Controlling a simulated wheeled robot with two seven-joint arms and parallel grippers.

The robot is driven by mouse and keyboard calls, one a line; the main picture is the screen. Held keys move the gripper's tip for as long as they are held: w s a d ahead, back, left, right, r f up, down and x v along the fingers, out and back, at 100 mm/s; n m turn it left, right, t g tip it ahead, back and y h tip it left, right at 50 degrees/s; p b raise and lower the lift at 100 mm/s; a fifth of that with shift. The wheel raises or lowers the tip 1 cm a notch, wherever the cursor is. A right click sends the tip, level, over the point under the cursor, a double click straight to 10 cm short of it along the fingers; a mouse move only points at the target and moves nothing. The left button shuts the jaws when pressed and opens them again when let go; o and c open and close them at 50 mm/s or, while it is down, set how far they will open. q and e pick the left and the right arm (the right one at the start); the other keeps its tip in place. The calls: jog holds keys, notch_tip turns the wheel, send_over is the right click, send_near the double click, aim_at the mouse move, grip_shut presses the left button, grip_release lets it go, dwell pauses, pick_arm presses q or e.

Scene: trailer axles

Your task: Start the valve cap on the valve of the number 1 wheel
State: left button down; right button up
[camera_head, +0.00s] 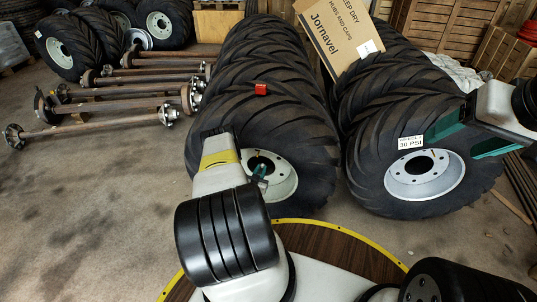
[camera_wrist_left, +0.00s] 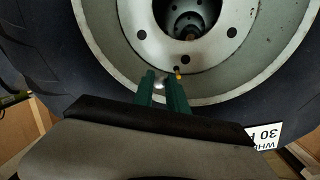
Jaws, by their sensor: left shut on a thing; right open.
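The left front wheel's pale rim (camera_head: 283,185) is partly hidden by my left arm in the head view. The rim fills the left wrist view (camera_wrist_left: 108,30). A short dark valve with a yellowish tip (camera_wrist_left: 178,74) stands on the rim below the hub hole. My left gripper (camera_head: 262,170), also in the left wrist view (camera_wrist_left: 160,86), is shut on a small silvery thing (camera_wrist_left: 160,85), probably the valve cap. This sits just left of the valve, seemingly apart from it. My right gripper (camera_head: 452,148) is open and empty before the right front wheel (camera_head: 425,175).
A white label (camera_wrist_left: 266,136) is cut off in the left wrist view; its number is unreadable. A 30 PSI label (camera_head: 411,142) is on the right tyre. A red block (camera_head: 261,89) and a carton (camera_head: 335,35) sit on tyres. A round yellow-edged table (camera_head: 335,243) stands in front.

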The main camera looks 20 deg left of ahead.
pick_arm(q)
jog(key=shift+n+t+y, duration=0.4)
jog(key=shift+n+y, duration=0.1)
jog(key=shift+y, duration=0.4)
jog(key=s+a, duration=0.2)
jog(key=s, duration=0.1)
jog(key=shift+a+r, duration=0.15)
jog(key=shift+a, duration=0.2)
jog(key=shift+x, duration=2.8)
jog(key=shift+w, duration=0.55)
jog(key=shift+a, duration=0.1)
jog(key=c, duration=2.1)
grip_release()
grip_shut()
